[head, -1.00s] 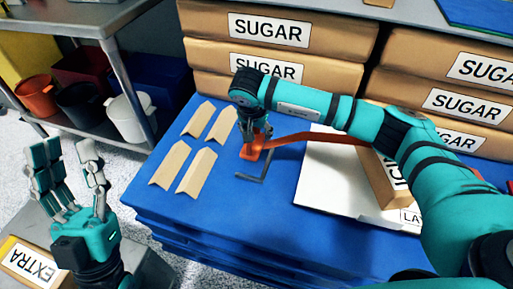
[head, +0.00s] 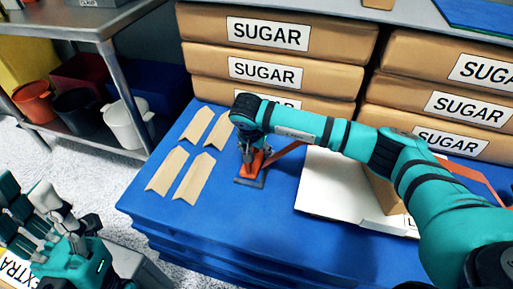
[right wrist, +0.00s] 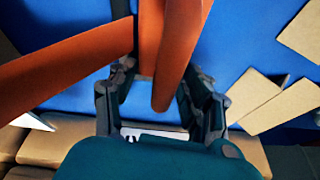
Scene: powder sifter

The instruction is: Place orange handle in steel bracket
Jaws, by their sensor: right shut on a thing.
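The orange handle (head: 255,163) is held by my right gripper (head: 253,152), low over the blue surface. Its long orange arm runs off to the right behind my right arm. The grey steel bracket (head: 246,182) lies under and around the handle's near end; whether the handle is seated in it or just above it, I cannot tell. In the right wrist view the fingers of my right gripper (right wrist: 160,92) are on both sides of the orange handle (right wrist: 172,50); the bracket is not clear there. My left gripper (head: 30,200) is open and empty at lower left.
Several tan pointed pieces (head: 195,178) lie left of the bracket on the blue stack (head: 150,205). A white sheet (head: 335,185) and a box lie to the right. Sugar bags (head: 300,95) stand behind. A metal shelf (head: 70,25) with buckets is at left.

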